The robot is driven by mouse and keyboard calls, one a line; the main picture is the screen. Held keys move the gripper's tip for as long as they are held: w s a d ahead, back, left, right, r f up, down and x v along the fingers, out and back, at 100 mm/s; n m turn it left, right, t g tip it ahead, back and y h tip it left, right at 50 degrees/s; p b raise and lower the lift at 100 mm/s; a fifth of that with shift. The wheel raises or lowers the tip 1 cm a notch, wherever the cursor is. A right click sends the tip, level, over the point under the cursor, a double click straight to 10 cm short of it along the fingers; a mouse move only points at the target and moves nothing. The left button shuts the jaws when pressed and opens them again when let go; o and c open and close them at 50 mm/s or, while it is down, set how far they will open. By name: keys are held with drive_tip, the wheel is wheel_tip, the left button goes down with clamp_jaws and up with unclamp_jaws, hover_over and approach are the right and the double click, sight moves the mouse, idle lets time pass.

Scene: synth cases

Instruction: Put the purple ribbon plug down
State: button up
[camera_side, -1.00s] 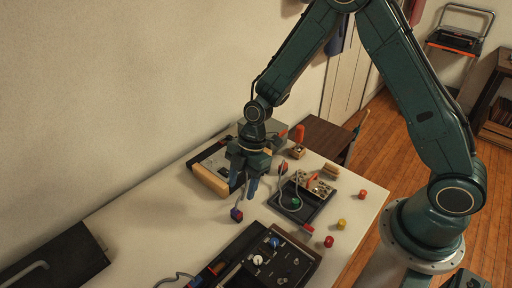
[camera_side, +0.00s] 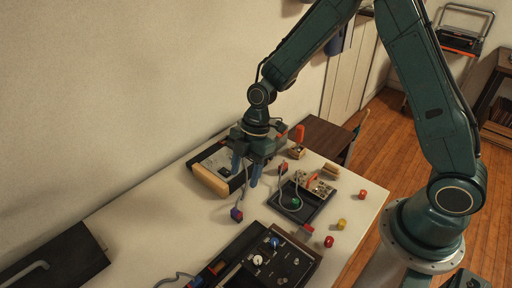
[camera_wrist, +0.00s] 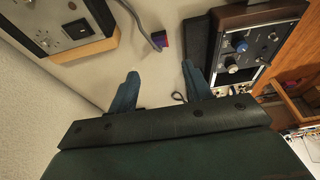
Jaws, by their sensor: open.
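The purple ribbon plug (camera_side: 236,214) lies on the pale table in the side view, with its grey cable running up behind it. It also shows in the wrist view as a small purple and red block (camera_wrist: 160,39) on the table. My gripper (camera_side: 246,178) is open and empty, above and behind the plug and apart from it. In the wrist view its two fingers (camera_wrist: 160,72) are spread, with the plug beyond them and nothing between their tips.
A wood-fronted device (camera_side: 210,180) stands behind the plug. A black knobbed panel (camera_side: 262,262) lies in front. A dark tray (camera_side: 318,208) with a cable and green part sits at right, with red and yellow caps (camera_side: 341,224) nearby.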

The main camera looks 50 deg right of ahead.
drive_tip(key=s+d+r+m+t+h, duration=0.1)
drive_tip(key=s+d+r+m, duration=0.3)
drive_tip(key=r, duration=0.3)
drive_tip(key=s+d+r+m+t+h, duration=0.1)
drive_tip(key=s+r+m+t, duration=0.1)
drive_tip(key=s+r+m, duration=0.45)
drive_tip(key=s+d+r+m+t+h, duration=0.1)
drive_tip(key=s+d+r+m, duration=0.2)
drive_tip(key=r, duration=0.5)
drive_tip(key=s+d+r+m+t, duration=0.1)
drive_tip(key=s+m, duration=0.3)
drive_tip(key=s, duration=0.5)
drive_tip(key=shift+d+r, duration=0.7)
